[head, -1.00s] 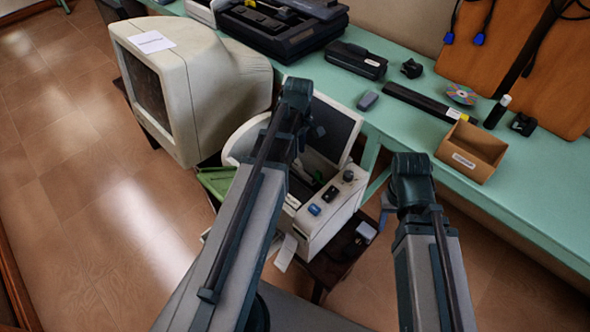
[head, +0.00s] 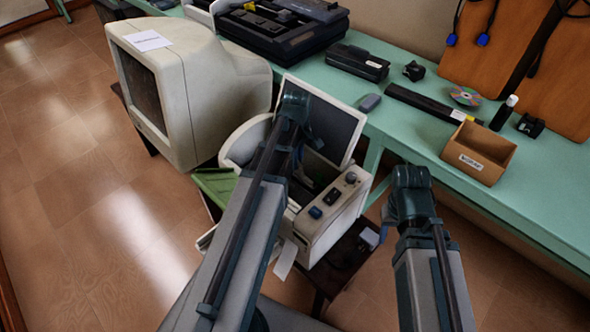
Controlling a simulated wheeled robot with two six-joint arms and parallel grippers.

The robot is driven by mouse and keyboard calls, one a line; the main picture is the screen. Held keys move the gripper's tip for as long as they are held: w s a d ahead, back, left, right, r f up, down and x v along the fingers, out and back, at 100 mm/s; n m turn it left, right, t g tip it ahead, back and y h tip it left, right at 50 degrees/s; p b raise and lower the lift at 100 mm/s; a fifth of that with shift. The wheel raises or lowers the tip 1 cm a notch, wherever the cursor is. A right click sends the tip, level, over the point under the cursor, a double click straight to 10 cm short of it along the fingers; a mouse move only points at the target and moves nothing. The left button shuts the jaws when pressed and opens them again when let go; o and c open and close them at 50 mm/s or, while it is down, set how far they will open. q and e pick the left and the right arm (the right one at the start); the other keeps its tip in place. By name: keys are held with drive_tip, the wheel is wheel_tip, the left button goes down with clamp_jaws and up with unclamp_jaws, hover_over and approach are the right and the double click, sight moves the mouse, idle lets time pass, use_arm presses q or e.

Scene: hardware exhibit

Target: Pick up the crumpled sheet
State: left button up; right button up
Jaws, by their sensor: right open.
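I cannot make out a clearly crumpled sheet. A small white piece of paper (head: 286,258) hangs at the front of the open beige machine (head: 325,225), partly beside my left arm. A flat labelled white sheet (head: 148,40) lies on top of the big beige monitor. My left gripper (head: 302,165) reaches down into the open machine, mostly hidden behind my own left arm, so its jaws do not show clearly. My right gripper (head: 387,214) is open, low beside my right forearm and right of the machine, partly hidden by the arm.
The large beige monitor (head: 205,95) stands left of the machine, whose dark-faced lid (head: 335,122) is raised. A green table (head: 415,135) runs along the back with a cardboard box (head: 477,155), a disc (head: 465,95) and black devices. A green panel (head: 216,187) sits left of the machine. Open floor lies left.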

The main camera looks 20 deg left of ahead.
use_arm(q)
clamp_jaws()
drive_tip(key=shift+r, duration=0.15)
wheel_tip(320, 180, up, 18)
drive_tip(key=p, duration=1.8)
